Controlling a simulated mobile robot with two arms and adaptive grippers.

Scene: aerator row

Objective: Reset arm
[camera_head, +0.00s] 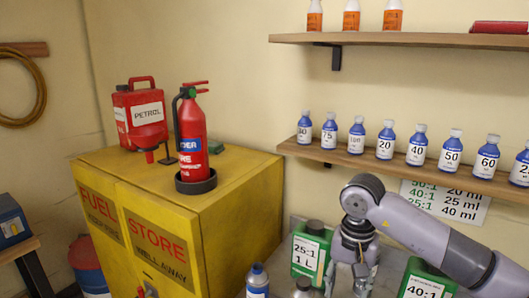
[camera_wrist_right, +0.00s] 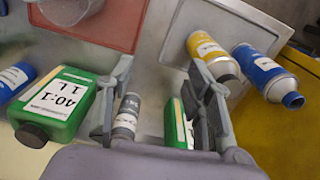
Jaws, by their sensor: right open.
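My right gripper (camera_head: 345,284) hangs at the lower right of the head view, its arm coming in from the right. It is open, with its fingers pointing down over the bench. The right wrist view shows the two fingers (camera_wrist_right: 158,78) spread apart. A grey bottle (camera_wrist_right: 126,115) and part of a green bottle (camera_wrist_right: 178,125) show in the gap beyond the fingers, and neither looks gripped. My left gripper is in neither view.
Green bottles marked 25:1 (camera_head: 309,250) and 40:1 (camera_head: 425,283) stand close on either side of the gripper. A shelf (camera_head: 330,153) of blue bottles is above. A yellow fuel cabinet (camera_head: 235,215) with an extinguisher (camera_head: 191,140) and petrol can (camera_head: 140,112) stands left.

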